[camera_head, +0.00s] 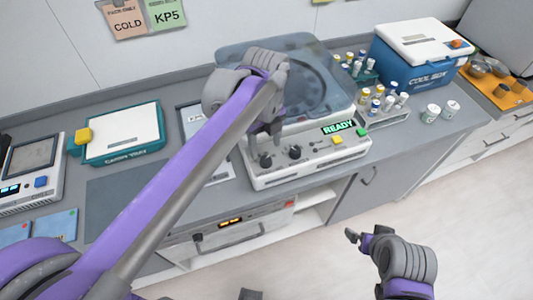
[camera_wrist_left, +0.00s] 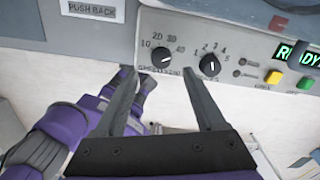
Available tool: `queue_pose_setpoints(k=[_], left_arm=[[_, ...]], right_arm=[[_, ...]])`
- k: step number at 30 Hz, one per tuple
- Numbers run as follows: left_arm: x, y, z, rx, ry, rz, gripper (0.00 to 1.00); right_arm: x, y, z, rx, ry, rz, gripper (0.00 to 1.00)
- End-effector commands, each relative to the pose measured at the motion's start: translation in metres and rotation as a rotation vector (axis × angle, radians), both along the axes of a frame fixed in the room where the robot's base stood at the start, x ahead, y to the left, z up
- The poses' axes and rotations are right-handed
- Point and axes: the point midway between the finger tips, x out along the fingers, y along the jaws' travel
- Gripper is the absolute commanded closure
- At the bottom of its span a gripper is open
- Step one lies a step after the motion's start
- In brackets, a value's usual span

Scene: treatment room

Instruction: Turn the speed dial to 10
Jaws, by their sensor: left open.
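The speed dial (camera_head: 265,160) is the left black knob on the front panel of a centrifuge-like machine (camera_head: 335,150). In the left wrist view the dial (camera_wrist_left: 161,56) has marks that appear to read 10 to 40 around its top. A pale pointer line shows on it, but I cannot tell surely which number it faces. My left gripper (camera_head: 264,142) is open and empty in front of the panel. In the left wrist view its fingers (camera_wrist_left: 157,82) stand to either side of and below the dial, apart from it. My right gripper (camera_head: 357,237) hangs low over the floor.
A second black knob (camera_wrist_left: 210,65), marked 1 to 5, sits close right of the dial. A yellow button (camera_head: 337,140), a green button (camera_head: 362,132) and a READY display (camera_head: 339,127) are further right. Vial racks (camera_head: 388,118) and a cool box (camera_head: 415,70) stand right of the machine.

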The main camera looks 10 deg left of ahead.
Motion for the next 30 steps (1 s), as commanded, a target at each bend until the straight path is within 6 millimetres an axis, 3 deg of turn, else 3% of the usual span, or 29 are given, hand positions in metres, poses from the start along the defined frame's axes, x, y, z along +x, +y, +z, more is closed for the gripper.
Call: queue_pose_setpoints(k=[3, 9, 21, 30], left_arm=[[0.0, 0.0, -0.023, 0.0, 0.0, 0.001, 0.28], [0.0, 0.0, -0.049, 0.0, 0.0, 0.002, 0.28], [0.0, 0.0, -0.057, 0.0, -0.001, 0.002, 0.28], [0.0, 0.0, -0.057, 0.0, -0.001, 0.002, 0.8]], right_arm=[[-0.001, 0.0, -0.002, 0.0, 0.001, 0.0, 0.0], [-0.001, 0.0, -0.004, 0.0, 0.003, 0.0, 0.0], [-0.001, 0.0, -0.004, 0.0, 0.003, 0.0, 0.0], [-0.001, 0.0, -0.004, 0.0, 0.003, 0.0, 0.0]])
